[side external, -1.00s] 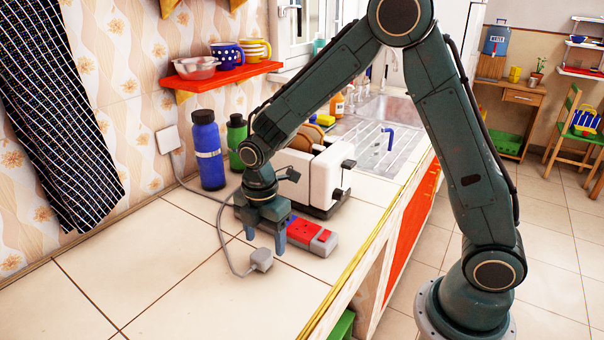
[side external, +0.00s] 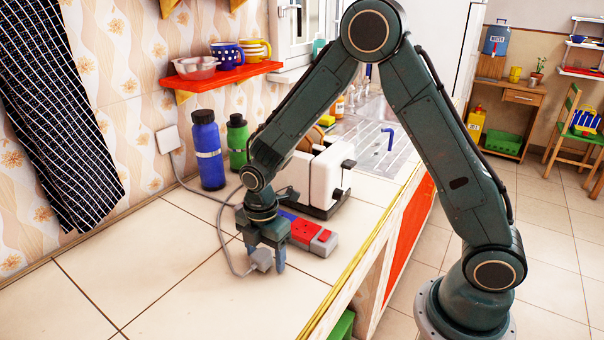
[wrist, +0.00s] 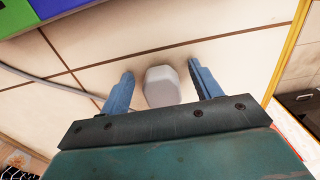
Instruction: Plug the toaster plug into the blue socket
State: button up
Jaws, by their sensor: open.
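The pale grey plug (side external: 262,261) lies on the tiled counter in front of the power strip. In the wrist view the plug (wrist: 161,87) is between my two blue fingers, with a visible gap on each side. My gripper (wrist: 160,73) is open, pointing down around the plug. In the side view my gripper (side external: 265,257) is low over the counter. The power strip has a red socket section (side external: 302,230) and a blue socket section (side external: 287,214), partly hidden by my gripper. The blue-purple section (wrist: 55,7) shows at the top of the wrist view. The white toaster (side external: 325,178) stands behind the strip.
A grey cord (side external: 222,236) curves over the counter left of my gripper. A blue bottle (side external: 208,150) and a green bottle (side external: 238,143) stand near the wall. The left front counter is clear. The counter's yellow-edged front (side external: 345,280) is on the right.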

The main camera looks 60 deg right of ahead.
aim_at(265, 250)
jog(key=c, duration=1.1)
jog(key=shift+r, duration=0.15)
notch_tip(265, 250, up, 20)
jog(key=shift+f, duration=0.2)
dwell(0.4)
jog(key=w+d+f+m, duration=0.3)
jog(key=d+f+m, duration=0.7)
jog(key=m, duration=0.8)
jog(key=shift+w+d+f, duration=0.25)
jog(key=shift+d+f, duration=0.05)
jog(key=shift+d, duration=0.4)
